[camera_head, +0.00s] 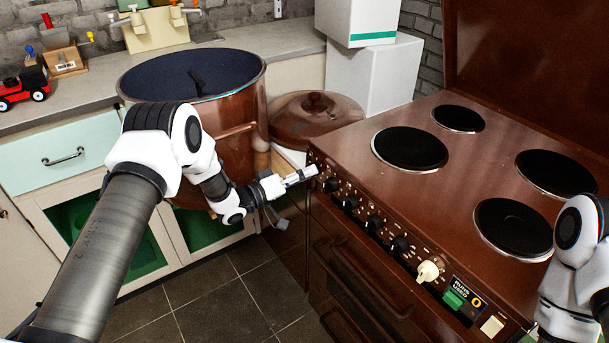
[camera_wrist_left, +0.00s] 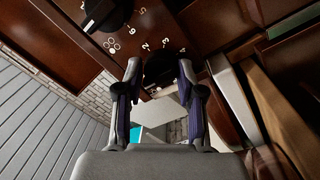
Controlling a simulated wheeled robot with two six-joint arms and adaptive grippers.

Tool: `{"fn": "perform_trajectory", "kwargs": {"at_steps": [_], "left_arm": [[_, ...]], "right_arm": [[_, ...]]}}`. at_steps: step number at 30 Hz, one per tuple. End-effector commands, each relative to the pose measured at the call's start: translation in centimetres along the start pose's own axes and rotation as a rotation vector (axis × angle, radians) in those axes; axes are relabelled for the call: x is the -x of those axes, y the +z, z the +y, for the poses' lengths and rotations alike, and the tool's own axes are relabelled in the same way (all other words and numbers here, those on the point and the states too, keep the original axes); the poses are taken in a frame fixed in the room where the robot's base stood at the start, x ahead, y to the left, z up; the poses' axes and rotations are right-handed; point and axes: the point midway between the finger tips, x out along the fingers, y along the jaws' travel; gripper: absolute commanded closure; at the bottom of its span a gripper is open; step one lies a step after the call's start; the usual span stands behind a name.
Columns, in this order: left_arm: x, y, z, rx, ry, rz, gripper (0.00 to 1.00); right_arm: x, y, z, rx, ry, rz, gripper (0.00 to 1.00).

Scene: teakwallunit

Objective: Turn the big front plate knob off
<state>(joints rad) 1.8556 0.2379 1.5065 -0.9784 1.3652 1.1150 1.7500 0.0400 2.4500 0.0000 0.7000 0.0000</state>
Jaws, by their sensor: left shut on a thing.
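The brown stove (camera_head: 455,185) has a row of black knobs along its front panel. My left gripper (camera_head: 308,173) is at the left end of this row. In the left wrist view, my left gripper (camera_wrist_left: 160,78) has one finger on each side of a black knob (camera_wrist_left: 162,63) and is shut on it. White dial numbers show around that knob, and its pointer direction is hard to tell. Another black knob (camera_wrist_left: 108,13) is at the upper left. In the head view the held knob is mostly hidden by the fingers. My right gripper is out of view.
Black hot plates, including a large one (camera_head: 409,148), lie on the stove top. A cream knob (camera_head: 427,271) and a green switch (camera_head: 454,299) are further right on the panel. A big copper pot (camera_head: 225,135) and a lidded brown pot (camera_head: 316,118) stand left of the stove.

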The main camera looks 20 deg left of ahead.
Motion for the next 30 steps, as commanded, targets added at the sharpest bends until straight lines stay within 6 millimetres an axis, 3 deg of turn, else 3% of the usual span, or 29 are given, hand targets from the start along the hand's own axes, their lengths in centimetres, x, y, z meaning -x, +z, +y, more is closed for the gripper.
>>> {"fn": "perform_trajectory", "kwargs": {"at_steps": [9, 23, 24, 25, 30], "left_arm": [[-0.06, -0.21, 0.1, 0.107, 0.003, 0.012, 0.96], [-0.04, -0.14, 0.07, 0.123, 0.002, 0.012, 0.97], [-0.04, -0.13, 0.07, 0.123, 0.002, 0.011, 0.48], [-0.04, -0.12, 0.06, 0.123, 0.002, 0.011, 0.38], [-0.03, -0.07, 0.05, 0.123, 0.002, 0.01, 0.38]], "right_arm": [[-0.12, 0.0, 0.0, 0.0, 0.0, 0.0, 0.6], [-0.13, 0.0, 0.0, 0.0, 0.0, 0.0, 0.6], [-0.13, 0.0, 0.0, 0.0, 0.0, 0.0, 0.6], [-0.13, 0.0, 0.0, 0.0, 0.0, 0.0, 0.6], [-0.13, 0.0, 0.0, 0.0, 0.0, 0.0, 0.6]]}}
